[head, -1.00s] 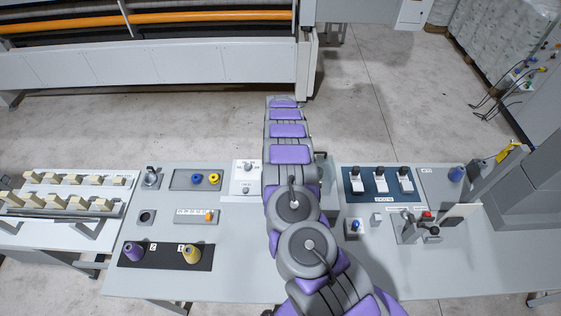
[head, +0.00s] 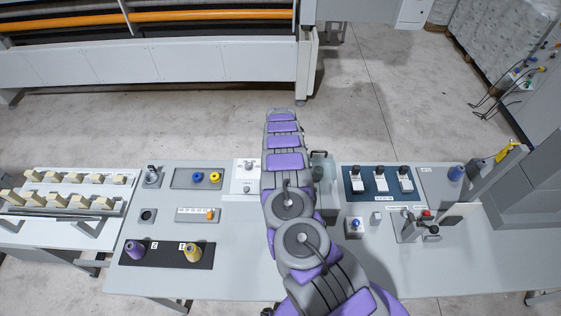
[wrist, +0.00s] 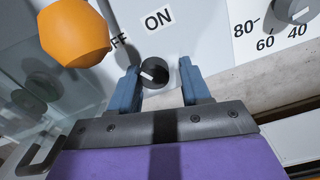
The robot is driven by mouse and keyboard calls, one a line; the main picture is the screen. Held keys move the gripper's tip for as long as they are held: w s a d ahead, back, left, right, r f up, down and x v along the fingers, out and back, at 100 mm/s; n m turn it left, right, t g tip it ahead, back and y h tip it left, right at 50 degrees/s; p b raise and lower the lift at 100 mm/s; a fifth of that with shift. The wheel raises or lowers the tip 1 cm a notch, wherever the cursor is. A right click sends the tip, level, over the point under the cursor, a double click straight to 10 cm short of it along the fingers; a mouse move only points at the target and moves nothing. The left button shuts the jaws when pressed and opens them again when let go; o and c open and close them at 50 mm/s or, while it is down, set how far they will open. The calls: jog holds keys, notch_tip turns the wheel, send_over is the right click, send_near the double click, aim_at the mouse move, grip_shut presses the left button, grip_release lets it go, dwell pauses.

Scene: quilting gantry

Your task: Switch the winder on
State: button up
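A round black knob (wrist: 155,72) with a white mark sits on a white panel in the wrist view. The labels "ON" (wrist: 158,19) and a partly hidden "OFF" (wrist: 118,40) stand beyond it. The white mark shows on the knob's left part. My gripper (wrist: 160,80) is open, with one blue finger to each side of the knob; I cannot tell whether either finger touches it. In the head view my arm covers the middle of the bench and hides my gripper and this knob.
An orange rounded part (wrist: 74,33) stands close by, left of the knob. A numbered dial (wrist: 298,10) is at the right. In the head view, a white panel with small knobs (head: 248,165) is left of my arm and a blue switch panel (head: 380,184) is to the right.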

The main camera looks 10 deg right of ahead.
jog(key=shift+d, duration=0.35)
jog(key=c, duration=0.6)
jog(key=shift+c, duration=1)
